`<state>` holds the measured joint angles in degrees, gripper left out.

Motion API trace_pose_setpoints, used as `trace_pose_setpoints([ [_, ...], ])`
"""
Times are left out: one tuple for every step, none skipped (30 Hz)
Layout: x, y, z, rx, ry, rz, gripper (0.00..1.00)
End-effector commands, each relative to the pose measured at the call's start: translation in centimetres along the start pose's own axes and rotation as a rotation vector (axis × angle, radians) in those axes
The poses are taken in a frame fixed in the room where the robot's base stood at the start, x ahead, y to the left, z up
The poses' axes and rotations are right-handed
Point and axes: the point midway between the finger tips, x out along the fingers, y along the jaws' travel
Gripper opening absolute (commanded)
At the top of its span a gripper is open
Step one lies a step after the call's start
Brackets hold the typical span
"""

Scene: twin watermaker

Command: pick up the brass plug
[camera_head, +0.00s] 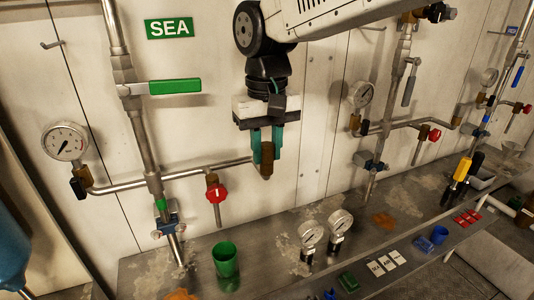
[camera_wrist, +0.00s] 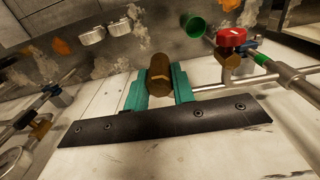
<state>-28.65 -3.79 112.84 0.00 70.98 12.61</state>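The brass plug (camera_head: 267,157) is a brown-gold piece with a hexagonal part. It sits between the teal fingers of my gripper (camera_head: 266,143), pointing down in the head view. In the wrist view the brass plug (camera_wrist: 159,74) fills the space between both fingers of my gripper (camera_wrist: 159,84), which look shut on its sides. The end of a grey horizontal pipe (camera_head: 228,164) comes up close to the left finger in the head view. The finger hides the gap, so I cannot tell whether plug and pipe are joined.
A red-handled valve (camera_head: 217,193) hangs from the pipe on the left. A green cup (camera_head: 225,262) and two gauges (camera_head: 311,236) stand on the bench (camera_head: 190,268) below. A second pipe assembly with a gauge (camera_head: 360,94) is at the right. The wall is close behind.

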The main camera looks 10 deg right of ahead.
Motion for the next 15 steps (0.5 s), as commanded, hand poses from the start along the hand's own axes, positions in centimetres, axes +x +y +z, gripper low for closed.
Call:
trace_pose_setpoints([
  [0.0, 0.0, 0.0, 0.0, 0.0, 0.0, 0.0],
  [0.0, 0.0, 0.0, 0.0, 0.0, 0.0, 0.0],
  [0.0, 0.0, 0.0, 0.0, 0.0, 0.0, 0.0],
  [0.0, 0.0, 0.0, 0.0, 0.0, 0.0, 0.0],
  [0.0, 0.0, 0.0, 0.0, 0.001, 0.0, 0.0],
  [0.0, 0.0, 0.0, 0.0, 0.001, 0.0, 0.0],
  [0.0, 0.0, 0.0, 0.0, 0.001, 0.0, 0.0],
  [0.0, 0.0, 0.0, 0.0, 0.001, 0.0, 0.0],
  [-0.1, 0.0, 0.0, 0.0, 0.001, 0.0, 0.0],
  [-0.1, 0.0, 0.0, 0.0, 0.001, 0.0, 0.0],
  [-0.2, 0.0, 0.0, 0.0, 0.001, 0.0, 0.0],
  [-0.4, 0.0, 0.0, 0.0, 0.002, 0.0, 0.0],
  [-0.5, 0.0, -0.1, 0.0, 0.003, -0.001, 0.0],
  [-0.8, 0.0, -0.1, 0.0, 0.004, -0.001, 0.0],
  [-1.1, 0.0, -0.1, 0.0, 0.004, -0.001, 0.0],
])
